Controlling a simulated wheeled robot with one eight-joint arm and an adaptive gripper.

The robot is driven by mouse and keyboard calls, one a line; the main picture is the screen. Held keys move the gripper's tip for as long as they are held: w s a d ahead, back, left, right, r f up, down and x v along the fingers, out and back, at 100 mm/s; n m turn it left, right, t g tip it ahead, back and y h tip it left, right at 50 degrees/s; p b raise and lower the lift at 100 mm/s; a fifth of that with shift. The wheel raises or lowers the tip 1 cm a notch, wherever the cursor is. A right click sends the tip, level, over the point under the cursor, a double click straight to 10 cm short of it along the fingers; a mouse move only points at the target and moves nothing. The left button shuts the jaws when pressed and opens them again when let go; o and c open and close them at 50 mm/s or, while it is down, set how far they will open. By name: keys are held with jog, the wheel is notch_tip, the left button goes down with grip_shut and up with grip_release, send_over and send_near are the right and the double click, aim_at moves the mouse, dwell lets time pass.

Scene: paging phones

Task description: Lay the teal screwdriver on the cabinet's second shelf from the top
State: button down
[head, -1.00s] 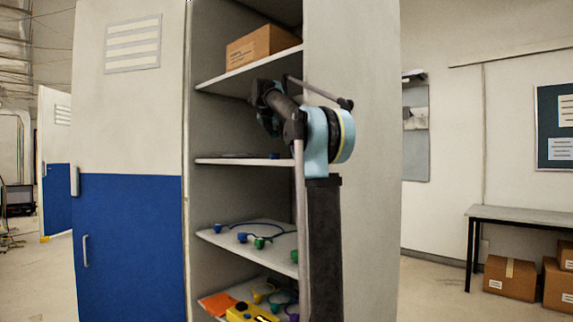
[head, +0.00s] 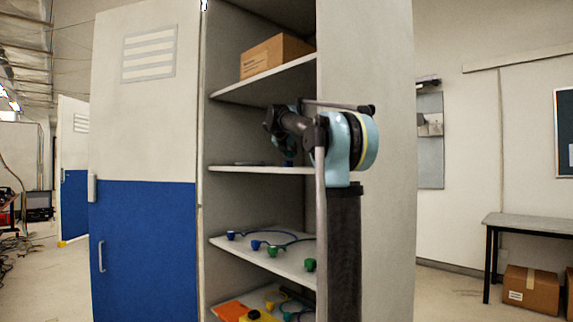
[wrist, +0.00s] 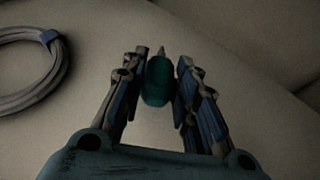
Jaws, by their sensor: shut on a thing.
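My gripper (wrist: 158,62) is shut on the teal screwdriver (wrist: 157,82) in the wrist view. Its teal handle sits between the two fingers and its tip points away from me. A pale surface lies below; I cannot tell whether the screwdriver touches it. In the head view my arm reaches into the open cabinet (head: 365,60) from the right. The gripper is above the second shelf from the top (head: 262,169) and below the top shelf (head: 265,84). The screwdriver is too small and shadowed to make out surely in the head view.
A coiled cable (wrist: 62,70) with a blue tie lies left of the gripper. A cardboard box (head: 275,57) stands on the top shelf. The third shelf (head: 285,262) holds blue and green-ended cords. The cabinet's right side panel is close to my arm.

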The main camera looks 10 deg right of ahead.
jog(key=shift+f, duration=2.05)
jog(key=c, duration=1.2)
grip_release()
jog(key=shift+c, duration=0.2)
jog(key=v, duration=1.2)
